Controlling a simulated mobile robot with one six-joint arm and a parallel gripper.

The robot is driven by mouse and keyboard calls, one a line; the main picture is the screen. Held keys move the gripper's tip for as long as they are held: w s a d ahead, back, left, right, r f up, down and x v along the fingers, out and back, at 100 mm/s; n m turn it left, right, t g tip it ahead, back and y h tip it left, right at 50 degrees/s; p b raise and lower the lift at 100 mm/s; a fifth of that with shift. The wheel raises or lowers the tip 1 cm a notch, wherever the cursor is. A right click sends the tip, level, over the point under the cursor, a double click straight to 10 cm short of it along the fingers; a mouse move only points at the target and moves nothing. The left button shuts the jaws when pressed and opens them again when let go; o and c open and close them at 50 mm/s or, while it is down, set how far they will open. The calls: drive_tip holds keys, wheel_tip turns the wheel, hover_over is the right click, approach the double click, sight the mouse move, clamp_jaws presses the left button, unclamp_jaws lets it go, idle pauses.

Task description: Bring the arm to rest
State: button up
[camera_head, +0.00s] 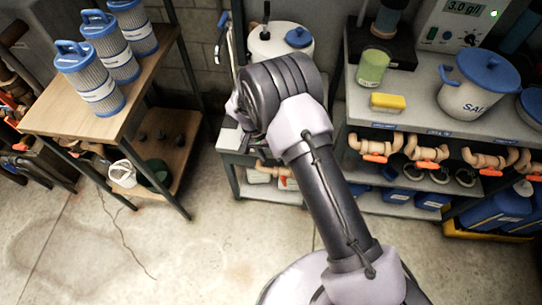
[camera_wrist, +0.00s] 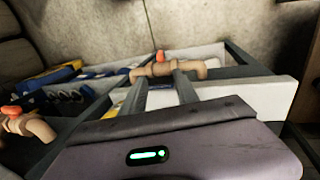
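My arm (camera_head: 325,190) reaches up from the bottom of the head view and bends at a dark elbow in front of the shelves. My gripper is hidden or not clear there. In the wrist view my gripper (camera_wrist: 160,77) has its two grey fingers apart. A tan pipe valve with an orange handle (camera_wrist: 190,69) lies across just beyond the fingertips, over a light tray or shelf. I cannot tell whether the fingers touch it. It seems to be the valve low on the middle stand in the head view (camera_head: 275,173).
A wooden table (camera_head: 50,119) with several blue-capped filter cartridges stands left. At right a shelf unit (camera_head: 415,92) holds a white salt pot (camera_head: 468,100), a yellow sponge (camera_head: 388,102), a green cup (camera_head: 372,68) and several orange-handled valves below. Open floor (camera_head: 150,240) lies at lower left.

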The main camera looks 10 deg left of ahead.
drive_tip(key=s+d+r+m+t+y, duration=0.15)
drive_tip(key=d+r, duration=0.35)
drive_tip(key=r, duration=0.9)
drive_tip(key=s+d+r+m+y, duration=0.15)
drive_tip(key=d+r, duration=0.25)
drive_tip(key=r, duration=0.9)
drive_tip(key=s+d+r+t+y, duration=0.1)
drive_tip(key=s+r, duration=0.4)
drive_tip(key=s, duration=0.5)
drive_tip(key=s+d+r+m+t+y, duration=0.1)
drive_tip(key=s+d+r+t, duration=0.2)
drive_tip(key=s+d+r, duration=0.3)
drive_tip(key=s, duration=0.4)
drive_tip(key=shift+r, duration=0.2)
drive_tip(key=shift+t, duration=0.25)
idle(2.8)
